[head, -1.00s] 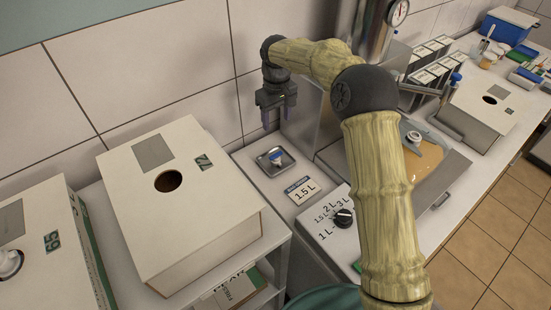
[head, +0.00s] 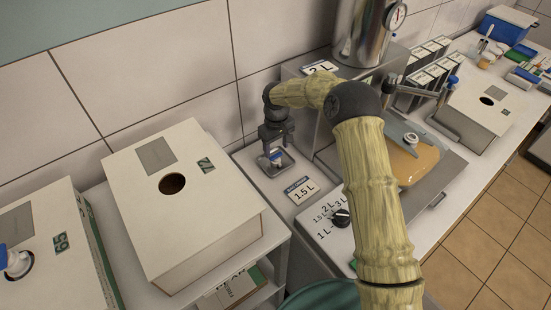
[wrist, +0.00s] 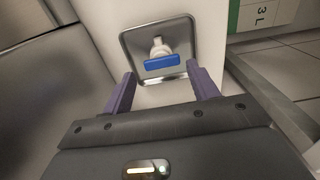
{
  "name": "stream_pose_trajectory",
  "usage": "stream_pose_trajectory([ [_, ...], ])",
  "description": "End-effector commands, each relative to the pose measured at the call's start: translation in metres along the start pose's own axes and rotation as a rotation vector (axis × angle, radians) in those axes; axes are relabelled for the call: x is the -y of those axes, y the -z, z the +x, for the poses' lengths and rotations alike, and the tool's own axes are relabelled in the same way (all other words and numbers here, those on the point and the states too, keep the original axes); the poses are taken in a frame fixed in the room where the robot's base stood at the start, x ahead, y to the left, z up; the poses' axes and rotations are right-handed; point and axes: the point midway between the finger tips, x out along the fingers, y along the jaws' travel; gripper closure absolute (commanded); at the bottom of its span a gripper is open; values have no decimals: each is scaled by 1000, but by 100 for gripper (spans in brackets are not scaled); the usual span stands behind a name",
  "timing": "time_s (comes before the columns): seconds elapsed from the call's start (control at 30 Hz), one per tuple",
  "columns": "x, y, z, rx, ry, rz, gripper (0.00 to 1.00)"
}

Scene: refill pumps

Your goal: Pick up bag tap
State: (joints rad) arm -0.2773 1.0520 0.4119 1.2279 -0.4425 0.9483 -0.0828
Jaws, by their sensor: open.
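The bag tap (head: 277,156), white with a blue handle, stands in a small square metal tray (head: 263,162) on the counter. In the wrist view the tap (wrist: 161,62) shows its blue bar towards me, inside the tray (wrist: 186,24). My gripper (head: 275,150) is over the tray, pointing down, with its fingers around the tap's level in the head view. In the wrist view my gripper (wrist: 160,85) is open, its purple fingers spread left and right of the blue bar. They do not appear to touch it. The head view partly hides the tap behind the fingers.
A "1.5 L" label (head: 301,190) and a volume dial (head: 341,217) are right of the tray. A large white box with a hole (head: 185,220) stands at left. A metal housing (head: 304,112) rises close to the right, and the tiled wall is behind.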

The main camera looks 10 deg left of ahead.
Motion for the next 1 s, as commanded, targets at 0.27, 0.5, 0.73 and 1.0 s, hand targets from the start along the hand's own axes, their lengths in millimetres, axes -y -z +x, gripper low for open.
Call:
stream_pose_trajectory([
  [0.27, 2, -1, 14, 4, 3, -1, 41],
  [0.5, 3, 0, 46, 3, 2, 0, 41],
  [0.73, 3, 0, 52, 0, 0, 0, 41],
  [1.0, 3, 0, 52, 0, 0, 0, 41],
])
